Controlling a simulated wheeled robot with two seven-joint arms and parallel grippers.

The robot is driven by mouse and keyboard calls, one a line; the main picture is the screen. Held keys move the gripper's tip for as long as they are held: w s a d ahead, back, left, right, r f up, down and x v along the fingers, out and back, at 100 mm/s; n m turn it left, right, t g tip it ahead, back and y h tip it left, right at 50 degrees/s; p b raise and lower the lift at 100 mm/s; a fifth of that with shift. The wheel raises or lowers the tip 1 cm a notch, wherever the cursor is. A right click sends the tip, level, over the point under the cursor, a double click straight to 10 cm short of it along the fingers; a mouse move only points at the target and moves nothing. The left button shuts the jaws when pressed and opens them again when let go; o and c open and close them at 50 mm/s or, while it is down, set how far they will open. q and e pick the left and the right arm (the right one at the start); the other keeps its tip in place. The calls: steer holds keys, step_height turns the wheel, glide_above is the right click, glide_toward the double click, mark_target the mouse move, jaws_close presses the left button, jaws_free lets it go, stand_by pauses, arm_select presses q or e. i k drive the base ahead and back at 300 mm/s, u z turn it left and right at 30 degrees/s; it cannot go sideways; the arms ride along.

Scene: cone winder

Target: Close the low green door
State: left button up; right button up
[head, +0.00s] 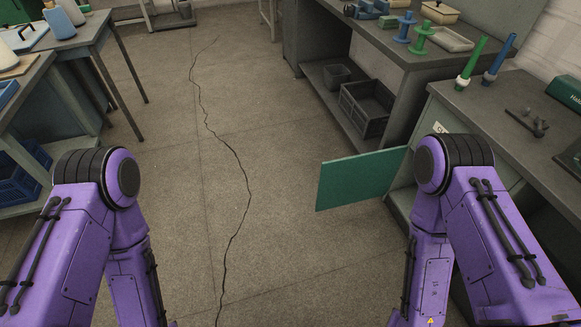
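The low green door (360,178) stands swung open from the grey cabinet (440,105) on the right. It sticks out to the left over the floor, its hinge side at the cabinet's front. My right arm stands in front of part of the cabinet, just right of the door, and hides some of the opening. My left arm is at the left, well away from the door. Both grippers are below the picture's bottom edge and cannot be seen.
The cracked concrete floor (280,240) is clear between my arms and left of the door. A workbench (410,55) with dark crates (368,105) on its low shelf stands beyond the door. Tables (85,40) stand at the left. Green and blue spindles (472,62) stand on the cabinet.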

mark_target(351, 179)
steer(key=u, duration=0.8)
steer(key=i, duration=3.35)
steer(key=z, duration=3.85)
